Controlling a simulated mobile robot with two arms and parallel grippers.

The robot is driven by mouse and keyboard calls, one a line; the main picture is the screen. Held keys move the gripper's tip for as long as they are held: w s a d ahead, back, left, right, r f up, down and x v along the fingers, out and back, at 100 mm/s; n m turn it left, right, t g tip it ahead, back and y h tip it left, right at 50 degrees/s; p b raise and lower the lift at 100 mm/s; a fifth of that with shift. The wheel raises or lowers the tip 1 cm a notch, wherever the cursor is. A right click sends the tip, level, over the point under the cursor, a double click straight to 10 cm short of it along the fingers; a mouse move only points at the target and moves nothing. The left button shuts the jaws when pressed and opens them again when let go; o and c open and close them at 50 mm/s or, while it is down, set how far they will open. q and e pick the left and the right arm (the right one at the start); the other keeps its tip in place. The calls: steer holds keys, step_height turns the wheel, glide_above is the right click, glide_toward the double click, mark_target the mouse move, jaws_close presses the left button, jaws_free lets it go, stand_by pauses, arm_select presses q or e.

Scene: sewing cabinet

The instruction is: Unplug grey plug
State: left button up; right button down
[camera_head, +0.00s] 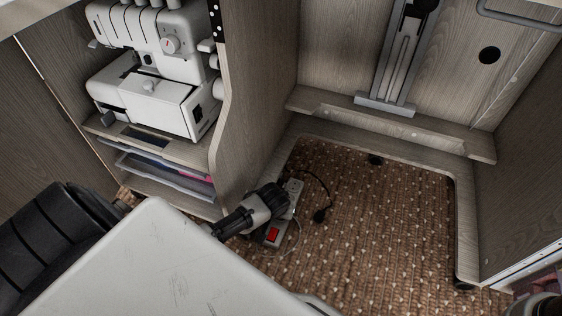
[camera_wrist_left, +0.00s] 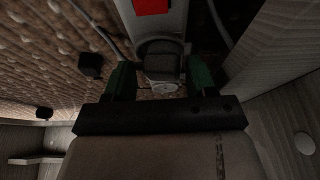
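A power strip (camera_head: 293,187) lies on the carpet beside the cabinet's middle panel. Its red switch (camera_head: 272,234) shows, and also in the left wrist view (camera_wrist_left: 152,6). In the left wrist view a grey plug (camera_wrist_left: 164,62) sits at the strip, between the two green fingertips of my left gripper (camera_wrist_left: 162,82). The fingers stand on either side of it, with narrow gaps that look open. In the head view my left gripper (camera_head: 278,200) reaches down over the strip and hides the plug.
A loose black plug (camera_head: 319,215) with a cord lies on the carpet right of the strip. It also shows in the left wrist view (camera_wrist_left: 91,66). A white sewing machine (camera_head: 150,90) stands on the left shelf. The carpet (camera_head: 390,225) to the right is clear.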

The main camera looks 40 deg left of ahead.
arm_select(q)
steer(key=c, duration=0.6)
steer(key=o, duration=0.9)
steer(key=shift+c, duration=0.2)
